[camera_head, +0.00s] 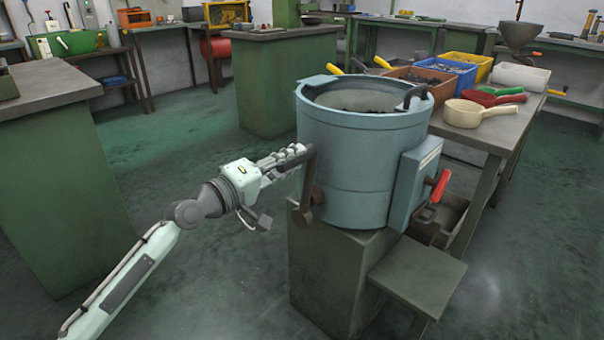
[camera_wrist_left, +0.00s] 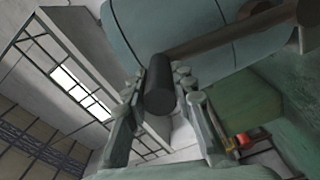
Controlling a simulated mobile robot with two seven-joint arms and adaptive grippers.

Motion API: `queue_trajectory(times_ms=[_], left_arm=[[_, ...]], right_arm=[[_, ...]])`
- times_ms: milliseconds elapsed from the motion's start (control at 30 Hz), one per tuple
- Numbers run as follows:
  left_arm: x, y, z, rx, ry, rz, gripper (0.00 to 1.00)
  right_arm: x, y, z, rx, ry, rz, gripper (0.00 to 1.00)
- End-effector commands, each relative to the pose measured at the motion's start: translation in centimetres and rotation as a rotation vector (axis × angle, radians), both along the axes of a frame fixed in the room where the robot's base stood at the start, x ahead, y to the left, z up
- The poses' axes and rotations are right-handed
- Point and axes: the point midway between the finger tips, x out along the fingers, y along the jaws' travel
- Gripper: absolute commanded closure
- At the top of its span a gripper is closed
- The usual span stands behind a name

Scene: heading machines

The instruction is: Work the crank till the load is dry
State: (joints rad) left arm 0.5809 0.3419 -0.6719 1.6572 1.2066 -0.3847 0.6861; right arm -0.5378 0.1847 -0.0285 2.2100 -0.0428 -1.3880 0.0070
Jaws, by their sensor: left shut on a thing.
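A blue-grey drum (camera_head: 358,165) stands on a green pedestal (camera_head: 325,280), its top open. Dark pieces, too small to tell apart, lie inside it. A brown crank arm (camera_head: 309,178) hangs on the drum's left side, with its hub at the lower end. My left gripper (camera_head: 292,155) is at the upper end of the crank, left of the drum. In the left wrist view a dark cylindrical crank handle (camera_wrist_left: 159,88) sits between the fingers of my left gripper (camera_wrist_left: 158,95), which is shut on it. My right gripper is not in view.
A box with a red lever (camera_head: 440,186) is on the drum's right side, above a green stand (camera_head: 418,275). A bench behind holds a cream scoop (camera_head: 467,113), red and green scoops, and blue (camera_head: 446,72) and yellow bins. The floor at front right is clear.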

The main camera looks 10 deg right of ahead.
Motion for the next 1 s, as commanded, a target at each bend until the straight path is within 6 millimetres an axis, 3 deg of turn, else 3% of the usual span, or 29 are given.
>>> queue_trajectory(times_ms=[300,767,800,967,1000], left_arm=[[1.4,1.0,0.4,-0.063,0.073,0.002,1.0],[1.5,1.2,0.4,-0.072,0.083,0.003,1.0],[1.5,1.1,0.4,-0.071,0.083,0.003,0.74],[1.5,1.1,0.4,-0.071,0.084,0.002,0.54],[1.5,1.1,0.3,-0.07,0.085,0.002,0.54]], right_arm=[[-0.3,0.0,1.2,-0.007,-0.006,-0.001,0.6],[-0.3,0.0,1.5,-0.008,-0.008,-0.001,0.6],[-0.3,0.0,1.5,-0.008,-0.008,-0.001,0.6],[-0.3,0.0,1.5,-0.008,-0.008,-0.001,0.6],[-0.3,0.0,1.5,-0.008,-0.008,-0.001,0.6]])
